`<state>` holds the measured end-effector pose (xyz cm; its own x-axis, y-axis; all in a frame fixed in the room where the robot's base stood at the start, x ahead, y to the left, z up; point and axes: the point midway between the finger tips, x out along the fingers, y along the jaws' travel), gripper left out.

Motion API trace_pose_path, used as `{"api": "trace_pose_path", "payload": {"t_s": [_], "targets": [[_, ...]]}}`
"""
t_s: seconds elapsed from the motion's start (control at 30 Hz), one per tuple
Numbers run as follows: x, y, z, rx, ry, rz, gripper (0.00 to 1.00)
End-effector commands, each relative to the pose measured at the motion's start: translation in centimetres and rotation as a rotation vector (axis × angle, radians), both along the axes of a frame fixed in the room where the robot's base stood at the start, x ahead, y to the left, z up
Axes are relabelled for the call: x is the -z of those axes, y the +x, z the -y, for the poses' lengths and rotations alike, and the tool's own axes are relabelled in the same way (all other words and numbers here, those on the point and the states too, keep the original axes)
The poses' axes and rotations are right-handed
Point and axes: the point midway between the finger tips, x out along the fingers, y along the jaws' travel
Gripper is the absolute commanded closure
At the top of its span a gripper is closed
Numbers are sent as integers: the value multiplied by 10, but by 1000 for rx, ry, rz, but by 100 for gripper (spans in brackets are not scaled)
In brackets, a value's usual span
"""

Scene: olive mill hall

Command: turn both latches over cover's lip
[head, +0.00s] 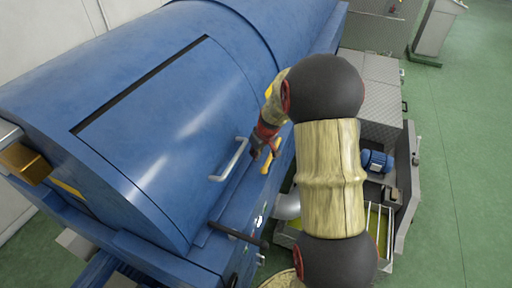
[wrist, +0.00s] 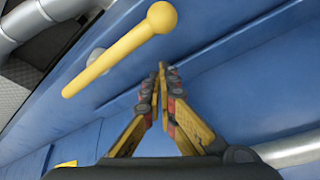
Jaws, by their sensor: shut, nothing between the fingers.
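The big blue cover (head: 165,115) is down on the blue machine, with a pale bar handle (head: 232,160) near its lip. A yellow latch lever (wrist: 118,50) with a ball end lies beside the lip; it also shows in the head view (head: 265,169), partly behind my gripper. I cannot tell whether it overlaps the lip. My gripper (wrist: 163,70) is shut and empty, its fingertips just beside the lever with a gap in the picture. In the head view my gripper (head: 255,153) is by the handle.
A dark rod (head: 238,234) sticks out near the cover's near corner. A grey pipe (head: 287,205), a blue motor (head: 377,161) and metal boxes (head: 372,85) stand to the right of the machine. The green floor (head: 465,170) is open at far right.

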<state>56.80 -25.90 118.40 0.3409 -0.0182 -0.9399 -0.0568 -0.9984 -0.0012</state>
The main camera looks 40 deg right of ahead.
Motion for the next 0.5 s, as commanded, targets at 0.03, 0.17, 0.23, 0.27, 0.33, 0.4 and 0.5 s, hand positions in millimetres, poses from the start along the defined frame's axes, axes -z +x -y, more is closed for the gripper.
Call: {"api": "trace_pose_path", "payload": {"t_s": [0.03, 0.17, 0.23, 0.27, 0.33, 0.4, 0.5], "targets": [[-1, -7, 0, 2, 0, 1, 100], [2, -20, -1, 1, -1, 0, 100], [2, -24, -1, 2, 0, 2, 100], [3, -25, -1, 3, -1, 2, 100], [3, -26, -1, 2, -2, 2, 100], [3, -27, -1, 0, -1, 2, 100], [3, -27, -1, 0, -1, 2, 100]]}}
